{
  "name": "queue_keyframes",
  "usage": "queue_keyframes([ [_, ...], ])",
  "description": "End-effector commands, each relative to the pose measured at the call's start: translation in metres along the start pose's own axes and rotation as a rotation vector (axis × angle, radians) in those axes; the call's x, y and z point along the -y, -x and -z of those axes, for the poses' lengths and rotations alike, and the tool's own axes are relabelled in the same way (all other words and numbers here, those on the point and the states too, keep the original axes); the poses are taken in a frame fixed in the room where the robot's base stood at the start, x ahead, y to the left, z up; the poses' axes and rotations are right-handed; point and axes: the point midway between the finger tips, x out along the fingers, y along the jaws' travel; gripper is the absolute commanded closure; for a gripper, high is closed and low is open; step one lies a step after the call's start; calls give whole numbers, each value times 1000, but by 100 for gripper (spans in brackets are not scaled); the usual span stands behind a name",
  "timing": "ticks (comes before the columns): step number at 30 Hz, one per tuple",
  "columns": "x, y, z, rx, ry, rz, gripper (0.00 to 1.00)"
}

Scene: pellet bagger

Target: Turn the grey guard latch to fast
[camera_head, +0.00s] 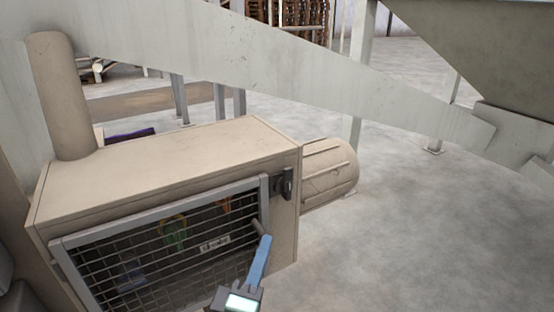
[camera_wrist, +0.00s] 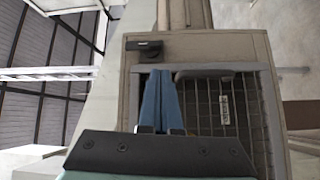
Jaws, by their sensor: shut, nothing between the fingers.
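The guard latch (camera_head: 284,184) is a small dark grey piece at the upper right corner of the mesh guard (camera_head: 160,209) on the beige box. In the wrist view the latch (camera_wrist: 145,46) sits beyond my fingertips, a little to the left. The guard lies across the box front, and its grey handle (camera_wrist: 205,74) is just right of my fingertips. My gripper (camera_head: 266,238) has blue fingers closed together with nothing between them. In the wrist view my gripper (camera_wrist: 162,74) is in front of the mesh, apart from the latch. The latch's exact turn is hard to read.
The beige box (camera_head: 170,165) has an upright pipe (camera_head: 62,95) at its left and a ribbed motor (camera_head: 328,172) at its right. A pale sloping beam (camera_head: 250,58) crosses behind, above the box. The floor (camera_head: 420,235) to the right is clear.

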Motion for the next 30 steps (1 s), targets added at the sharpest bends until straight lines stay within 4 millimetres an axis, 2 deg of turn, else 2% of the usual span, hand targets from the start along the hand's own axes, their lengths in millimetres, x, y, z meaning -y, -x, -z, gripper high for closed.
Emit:
queue_keyframes([
  [1, -14, 2, 3, 2, 40, 14, 100],
  [11, -13, 2, 4, 7, 144, 38, 100],
  [14, -13, -9, 4, 8, 143, 38, 100],
  [24, -12, -66, 4, 7, 141, 37, 100],
  [30, -10, -87, 3, 8, 141, 37, 100],
])
